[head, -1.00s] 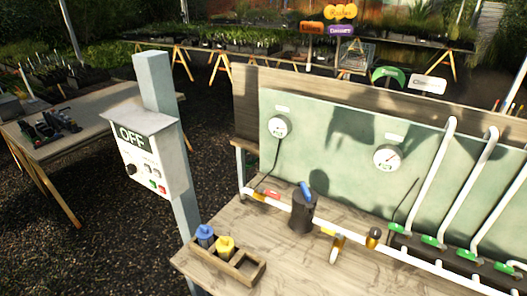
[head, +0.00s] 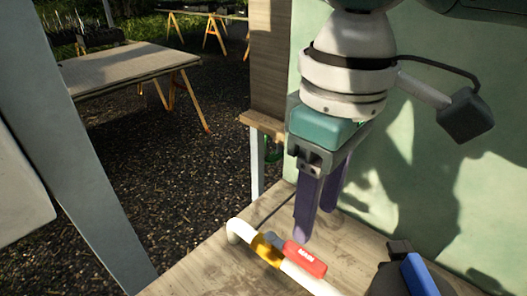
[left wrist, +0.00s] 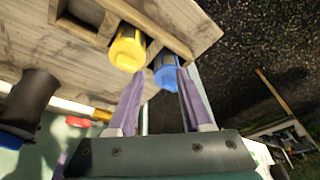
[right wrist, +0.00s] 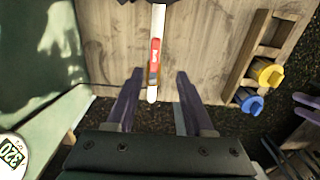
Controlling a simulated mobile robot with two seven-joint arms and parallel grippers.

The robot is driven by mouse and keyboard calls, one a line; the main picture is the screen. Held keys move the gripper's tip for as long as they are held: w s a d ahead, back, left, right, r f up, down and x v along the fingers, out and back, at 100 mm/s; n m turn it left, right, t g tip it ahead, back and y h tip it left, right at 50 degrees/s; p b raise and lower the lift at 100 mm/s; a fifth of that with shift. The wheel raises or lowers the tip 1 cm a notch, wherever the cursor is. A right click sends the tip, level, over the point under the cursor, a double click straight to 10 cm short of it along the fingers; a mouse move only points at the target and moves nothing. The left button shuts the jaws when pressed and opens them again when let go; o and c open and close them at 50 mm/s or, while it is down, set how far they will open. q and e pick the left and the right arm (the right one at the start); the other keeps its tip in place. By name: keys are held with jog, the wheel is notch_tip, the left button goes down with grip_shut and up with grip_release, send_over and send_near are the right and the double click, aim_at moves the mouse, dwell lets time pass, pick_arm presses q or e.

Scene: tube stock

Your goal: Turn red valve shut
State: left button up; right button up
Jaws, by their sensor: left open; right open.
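The red valve handle (head: 305,258) lies along the white pipe beside a yellow fitting, low in the head view. It also shows in the right wrist view (right wrist: 154,55), near the pipe's end. My right gripper (head: 317,222) is open and empty, fingers pointing down, above and just behind the handle. In the right wrist view its fingertips (right wrist: 160,73) stand either side of the pipe's line, apart from the handle. My left gripper (left wrist: 160,73) is open and empty near a wooden rack. The red handle is small at the left of the left wrist view (left wrist: 78,121).
A dark cylinder with a blue lever (head: 418,272) stands right of the red handle. The wooden rack (right wrist: 242,68) holds a yellow piece (right wrist: 264,73) and a blue piece (right wrist: 249,101). A green panel (head: 430,190) rises behind the bench. A grey post (head: 75,205) stands at left.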

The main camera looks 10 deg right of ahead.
aim_at(308, 258)
jog(key=f, duration=1)
jog(key=shift+w+d+f+b, duration=0.2)
jog(key=shift+w+d+b, duration=0.1)
jog(key=shift+w, duration=0.05)
jog(key=shift+c, duration=0.3)
grip_shut()
dwell(0.6)
